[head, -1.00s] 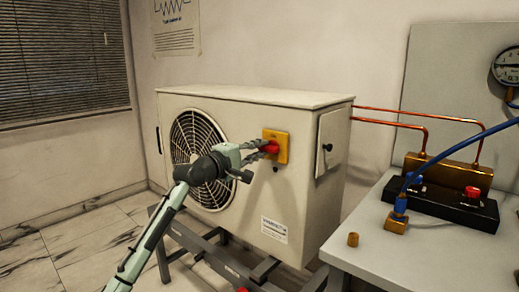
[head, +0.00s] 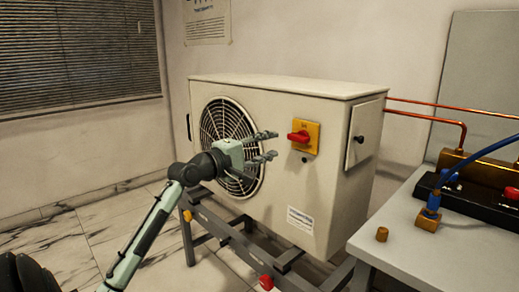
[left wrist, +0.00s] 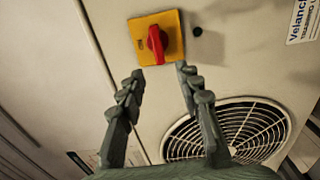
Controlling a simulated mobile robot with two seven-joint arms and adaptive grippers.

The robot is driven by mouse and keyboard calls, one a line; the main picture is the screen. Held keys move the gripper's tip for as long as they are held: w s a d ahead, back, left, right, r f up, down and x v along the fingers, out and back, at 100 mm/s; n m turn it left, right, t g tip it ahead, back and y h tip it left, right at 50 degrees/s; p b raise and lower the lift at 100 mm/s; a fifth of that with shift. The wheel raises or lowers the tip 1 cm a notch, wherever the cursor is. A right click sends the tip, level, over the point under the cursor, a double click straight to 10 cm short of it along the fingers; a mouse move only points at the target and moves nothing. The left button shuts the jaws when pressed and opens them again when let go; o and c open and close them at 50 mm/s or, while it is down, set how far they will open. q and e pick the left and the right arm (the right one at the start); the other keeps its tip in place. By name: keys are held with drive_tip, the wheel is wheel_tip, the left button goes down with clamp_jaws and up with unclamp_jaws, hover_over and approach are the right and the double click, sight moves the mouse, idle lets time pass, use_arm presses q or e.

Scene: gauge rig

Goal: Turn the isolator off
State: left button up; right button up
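The isolator is a yellow plate (head: 312,145) with a red handle (head: 299,137) on the front of the pale outdoor unit (head: 330,190). The handle lies roughly level across the plate in the head view. In the left wrist view the red handle (left wrist: 157,44) stands upright in the picture, beyond the fingertips. My left gripper (head: 277,144) is open and empty, with its fingers pointing right at the isolator. A gap separates the fingertips from the handle. My right gripper is not in view.
The fan grille (head: 226,140) is behind my left gripper. A bench (head: 400,245) at the right carries a brass fitting (head: 382,234), a blue hose (head: 475,157) and a black block. Copper pipes (head: 430,114) run from the unit's right side.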

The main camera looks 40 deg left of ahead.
use_arm(q)
drive_tip(key=shift+s+a, duration=0.15)
drive_tip(key=shift+s, duration=1.55)
drive_tip(key=s+d+f+m+g, duration=0.1)
drive_tip(key=d+f+m+g, duration=0.1)
drive_tip(key=f, duration=0.8)
drive_tip(key=s+d+f+m+g+y, duration=0.1)
drive_tip(key=s+d+f+m+g, duration=0.15)
drive_tip(key=f, duration=0.85)
drive_tip(key=d+f+m+g, duration=0.2)
drive_tip(key=f+m+g, duration=0.1)
drive_tip(key=f, duration=0.7)
drive_tip(key=s+d+f+m+g, duration=0.3)
drive_tip(key=s+d+f+m, duration=0.2)
drive_tip(key=s+f, duration=0.5)
drive_tip(key=s+d+f+m+g+y, duration=0.1)
drive_tip(key=s+d+f+m+g, duration=0.3)
drive_tip(key=s+f, duration=0.7)
drive_tip(key=d+f+m, duration=0.2)
drive_tip(key=d+f, duration=0.1)
drive_tip(key=shift+s+d+f, duration=0.25)
drive_tip(key=shift+s+d, duration=0.05)
drive_tip(key=shift+d, duration=0.05)
drive_tip(key=shift+g, duration=0.25)
